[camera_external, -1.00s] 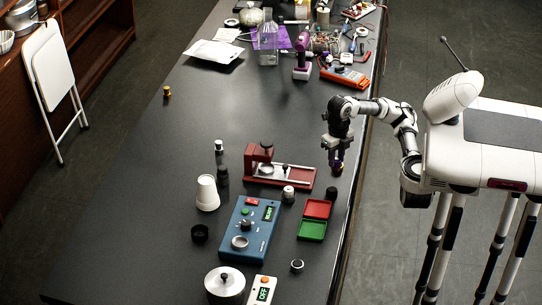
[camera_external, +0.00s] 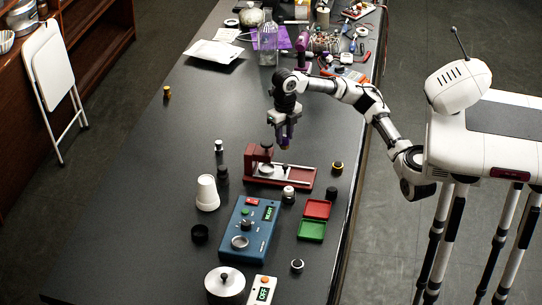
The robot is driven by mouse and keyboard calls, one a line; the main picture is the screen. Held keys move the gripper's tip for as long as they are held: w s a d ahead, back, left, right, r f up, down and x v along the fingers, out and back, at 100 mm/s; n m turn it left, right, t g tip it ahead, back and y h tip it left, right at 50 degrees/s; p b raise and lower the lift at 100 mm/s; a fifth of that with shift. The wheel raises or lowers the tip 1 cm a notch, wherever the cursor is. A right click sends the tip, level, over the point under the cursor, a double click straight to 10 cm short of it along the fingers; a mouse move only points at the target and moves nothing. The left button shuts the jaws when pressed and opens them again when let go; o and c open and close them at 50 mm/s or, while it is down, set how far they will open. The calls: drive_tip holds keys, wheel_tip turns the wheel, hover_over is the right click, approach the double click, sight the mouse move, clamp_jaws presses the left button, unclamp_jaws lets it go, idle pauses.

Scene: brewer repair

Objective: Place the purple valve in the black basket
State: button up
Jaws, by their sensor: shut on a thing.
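My gripper (camera_external: 285,140) points down over the dark table, just above and behind the red stand. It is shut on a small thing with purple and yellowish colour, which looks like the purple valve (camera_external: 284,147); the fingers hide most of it. It appears to hang clear of the table. A small round black container (camera_external: 200,233), open at the top, stands at the left front, and it may be the black basket. It is well apart from my gripper.
A red stand (camera_external: 285,174) lies below my gripper. A small black and yellow part (camera_external: 337,168) is at the right.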

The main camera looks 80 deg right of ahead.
drive_tip(key=w+a+r+p, duration=0.2)
drive_tip(key=w+a, duration=0.3)
drive_tip(key=w, duration=0.4)
drive_tip(key=p, duration=0.8)
hover_over(200, 233)
wheel_tip(200, 233, down, 10)
drive_tip(key=f, duration=0.2)
drive_tip(key=a+f, duration=0.1)
drive_tip(key=f, duration=0.1)
drive_tip(key=shift+s, duration=0.1)
drive_tip(key=shift+f, duration=1.95)
drive_tip(key=shift+s, duration=0.1)
